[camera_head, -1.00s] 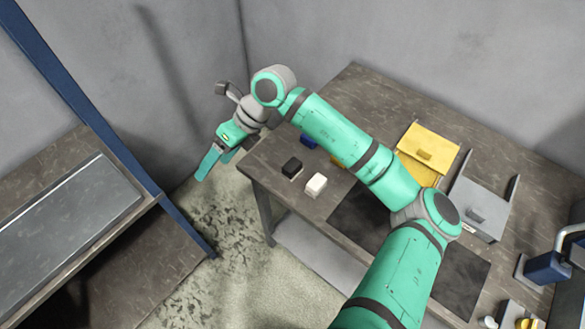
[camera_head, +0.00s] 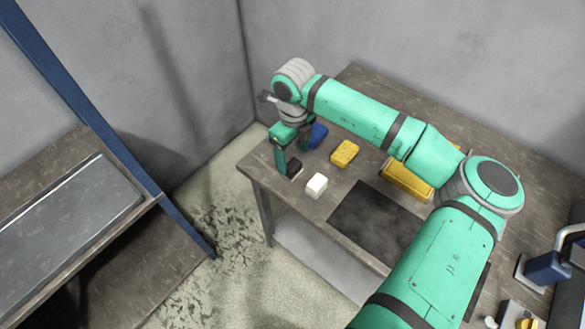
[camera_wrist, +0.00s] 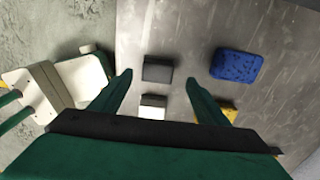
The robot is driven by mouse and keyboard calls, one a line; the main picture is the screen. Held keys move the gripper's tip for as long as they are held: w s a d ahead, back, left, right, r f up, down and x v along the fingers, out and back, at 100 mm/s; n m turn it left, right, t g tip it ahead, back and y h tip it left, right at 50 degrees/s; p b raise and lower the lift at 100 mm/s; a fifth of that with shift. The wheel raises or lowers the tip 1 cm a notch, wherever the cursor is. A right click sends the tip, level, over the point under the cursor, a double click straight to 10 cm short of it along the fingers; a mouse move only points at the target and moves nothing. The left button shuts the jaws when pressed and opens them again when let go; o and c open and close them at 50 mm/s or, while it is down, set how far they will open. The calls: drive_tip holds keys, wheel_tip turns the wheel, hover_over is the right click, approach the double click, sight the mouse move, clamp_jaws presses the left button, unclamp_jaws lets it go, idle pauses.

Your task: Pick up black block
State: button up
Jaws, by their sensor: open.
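The black block (camera_head: 294,169) sits on the table near its left corner, partly hidden by my gripper in the head view. My gripper (camera_head: 292,161) is open and points down over it. In the wrist view the black block (camera_wrist: 157,69) shows between and slightly beyond the two spread fingertips of my gripper (camera_wrist: 158,78), with a gap on each side. Whether the fingertips are down to the block's height is hard to tell.
A white block (camera_head: 316,185) stands close to the black one. A blue block (camera_head: 318,135) and a yellow block (camera_head: 345,153) lie farther back. A dark mat (camera_head: 372,222) and a yellow box (camera_head: 405,182) are to the right. The table's left edge is near.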

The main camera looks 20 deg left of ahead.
sight(292, 165)
wheel_tip(292, 165, down, 5)
drive_tip(key=shift+s+r, duration=0.1)
drive_tip(key=shift+r, duration=0.05)
drive_tip(key=shift+a+f, duration=0.15)
drive_tip(key=shift+f, duration=0.2)
drive_tip(key=shift+s, duration=0.1)
drive_tip(key=c, duration=1.1)
drive_tip(key=shift+c, duration=0.2)
